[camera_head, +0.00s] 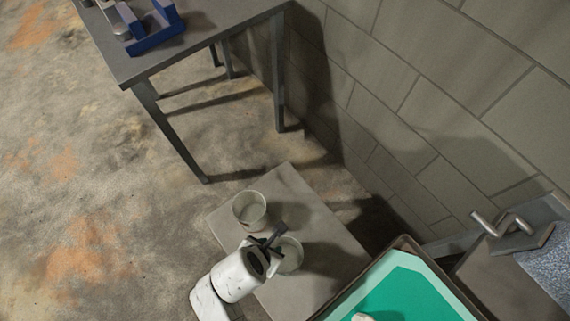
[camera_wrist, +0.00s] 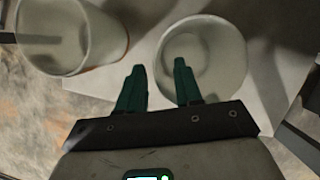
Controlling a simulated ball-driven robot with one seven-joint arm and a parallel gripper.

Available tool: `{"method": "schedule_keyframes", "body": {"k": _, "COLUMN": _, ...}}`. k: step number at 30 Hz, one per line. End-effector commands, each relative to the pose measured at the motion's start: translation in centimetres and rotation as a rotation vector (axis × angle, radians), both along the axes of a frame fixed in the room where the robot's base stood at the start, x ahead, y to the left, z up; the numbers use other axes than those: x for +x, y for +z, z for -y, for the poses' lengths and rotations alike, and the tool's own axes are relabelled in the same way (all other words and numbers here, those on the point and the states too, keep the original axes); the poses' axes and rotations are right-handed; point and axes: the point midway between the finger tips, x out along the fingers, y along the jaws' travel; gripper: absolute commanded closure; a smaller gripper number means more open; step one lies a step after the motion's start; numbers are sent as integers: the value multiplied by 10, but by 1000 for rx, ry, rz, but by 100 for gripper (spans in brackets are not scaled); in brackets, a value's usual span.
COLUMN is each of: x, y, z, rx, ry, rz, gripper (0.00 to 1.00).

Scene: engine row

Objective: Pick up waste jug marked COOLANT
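Two pale, open-topped round jugs stand on a low grey slab. The farther jug (camera_head: 250,209) has a small reddish mark low on its side; it shows at upper left in the wrist view (camera_wrist: 68,38). The nearer jug (camera_head: 291,255) is partly hidden by my gripper (camera_head: 272,240) and shows from above in the wrist view (camera_wrist: 203,58). No COOLANT marking is readable on either. In the wrist view my gripper's green fingers (camera_wrist: 159,86) are apart with nothing held. The right finger overlaps the nearer jug's left rim; the left finger lies between the jugs. Contact cannot be told.
The grey slab (camera_head: 235,225) sits near a block wall (camera_head: 420,110). A green-lined tray (camera_head: 410,295) is close on the right, with metal handles (camera_head: 512,228) beyond it. A table (camera_head: 190,45) bearing a blue holder (camera_head: 157,35) stands at upper left. Floor on the left is clear.

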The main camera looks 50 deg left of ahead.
Motion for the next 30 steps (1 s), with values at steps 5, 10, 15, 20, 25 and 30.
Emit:
{"method": "schedule_keyframes", "body": {"k": 5, "x": 3, "y": -7, "z": -1, "rx": 2, "ry": -1, "rz": 1, "gripper": 65}}
{"method": "schedule_keyframes", "body": {"k": 10, "x": 3, "y": -7, "z": -1, "rx": 2, "ry": -1, "rz": 1, "gripper": 66}}
{"method": "schedule_keyframes", "body": {"k": 15, "x": 3, "y": -7, "z": -1, "rx": 1, "ry": 0, "rz": 0, "gripper": 82}}
{"method": "schedule_keyframes", "body": {"k": 20, "x": 3, "y": -7, "z": -1, "rx": 1, "ry": 0, "rz": 0, "gripper": 98}}
{"method": "schedule_keyframes", "body": {"k": 25, "x": 3, "y": -7, "z": -1, "rx": 1, "ry": 0, "rz": 0, "gripper": 100}}
{"method": "schedule_keyframes", "body": {"k": 30, "x": 3, "y": -7, "z": -1, "rx": 1, "ry": 0, "rz": 0, "gripper": 100}}
